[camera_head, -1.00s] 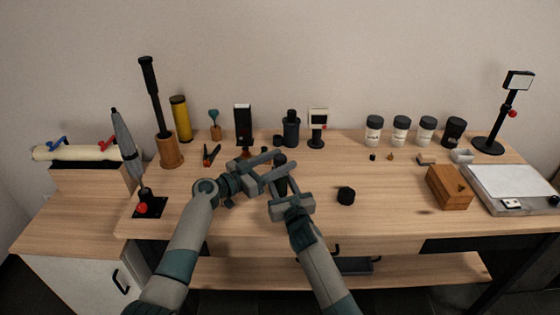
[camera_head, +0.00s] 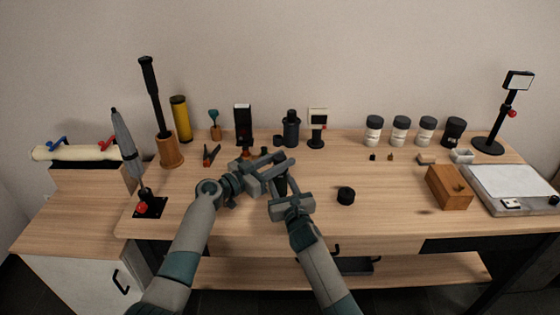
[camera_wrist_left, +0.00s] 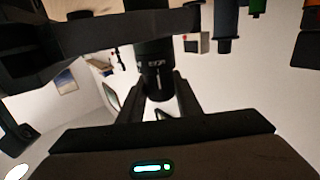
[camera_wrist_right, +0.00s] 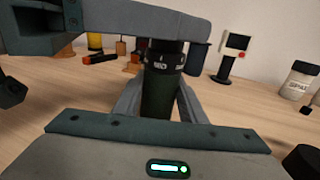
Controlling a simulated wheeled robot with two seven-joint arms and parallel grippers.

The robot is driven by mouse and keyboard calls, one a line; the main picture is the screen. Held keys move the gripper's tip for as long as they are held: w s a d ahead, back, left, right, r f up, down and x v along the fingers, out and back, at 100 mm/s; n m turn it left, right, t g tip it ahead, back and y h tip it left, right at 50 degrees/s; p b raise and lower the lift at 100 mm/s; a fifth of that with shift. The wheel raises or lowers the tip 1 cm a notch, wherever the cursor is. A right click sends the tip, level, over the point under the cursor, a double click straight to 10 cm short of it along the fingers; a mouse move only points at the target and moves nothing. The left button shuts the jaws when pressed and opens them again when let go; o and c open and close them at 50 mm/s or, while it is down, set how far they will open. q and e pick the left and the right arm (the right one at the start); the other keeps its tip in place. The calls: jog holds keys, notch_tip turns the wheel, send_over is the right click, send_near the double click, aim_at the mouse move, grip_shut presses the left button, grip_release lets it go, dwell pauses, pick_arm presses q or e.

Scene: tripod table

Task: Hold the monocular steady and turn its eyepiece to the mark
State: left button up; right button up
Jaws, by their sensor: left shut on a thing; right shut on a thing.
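The monocular is a dark upright cylinder between my two grippers, mostly hidden by them in the head view. In the right wrist view its dark green body (camera_wrist_right: 160,95) stands between the fingers of my right gripper (camera_head: 283,190), which is shut on it. Above the body is a black ring (camera_wrist_right: 165,58) with white lettering and a white tick. My left gripper (camera_head: 272,170) is shut on the monocular's upper part; its black surface (camera_wrist_left: 154,55) shows white lettering and a short white line in the left wrist view. I cannot tell whether the marks line up.
A black round piece (camera_head: 346,196) lies on the table right of my right gripper. A wooden box (camera_head: 448,188) and a pale-topped plate (camera_head: 512,185) are at right. Bottles, stands and tools line the back. The table between the black piece and the box is clear.

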pick_arm(q)
jog(key=shift+f+n+t+y, duration=0.2)
jog(key=shift+n+t+y, duration=0.1)
jog(key=shift+n, duration=0.1)
jog(key=shift+n+t+y, duration=0.6)
jog(key=shift+t+y, duration=0.1)
jog(key=shift+y, duration=0.2)
jog(key=shift+n+t+y, duration=1.4)
jog(key=shift+n+y, duration=0.1)
jog(key=shift+y, duration=0.4)
jog(key=shift+n+y, duration=0.3)
jog(key=shift+y, duration=0.1)
jog(key=o, duration=1)
jog(key=shift+r, duration=0.1)
jog(key=shift+o, duration=0.2)
jog(key=v, duration=1.2)
